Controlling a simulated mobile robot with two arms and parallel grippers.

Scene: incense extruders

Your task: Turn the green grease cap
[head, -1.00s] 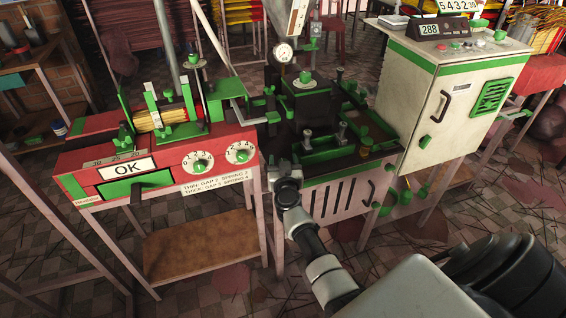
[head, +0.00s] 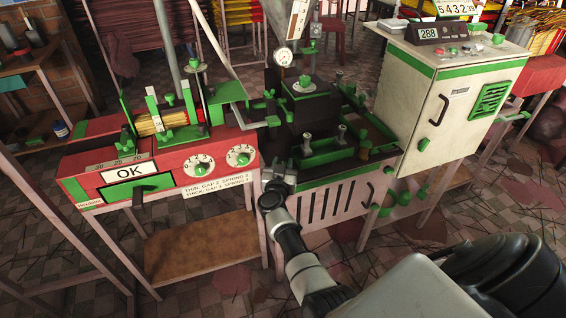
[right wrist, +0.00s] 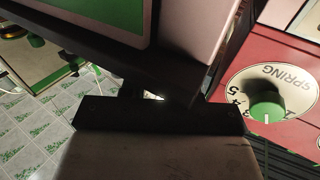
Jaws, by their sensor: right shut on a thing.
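A small green cap (head: 365,146) sits on a brass-coloured fitting at the right side of the dark press; I cannot tell for sure that it is the grease cap. My right gripper (head: 282,170) is at the press's front left corner, well left of that cap. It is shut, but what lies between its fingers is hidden. In the right wrist view a dark block hides the fingertips, and a green knob on the SPRING dial (right wrist: 266,106) shows at right. A small green piece beside brass (right wrist: 36,40) shows at upper left. My left gripper is out of view.
The red machine (head: 82,165) with the OK sign and two dials stands left of the press. A cream cabinet (head: 420,105) with green trim stands to the right. The pressure gauge (head: 282,57) rises behind the press. The tiled floor in front is partly open.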

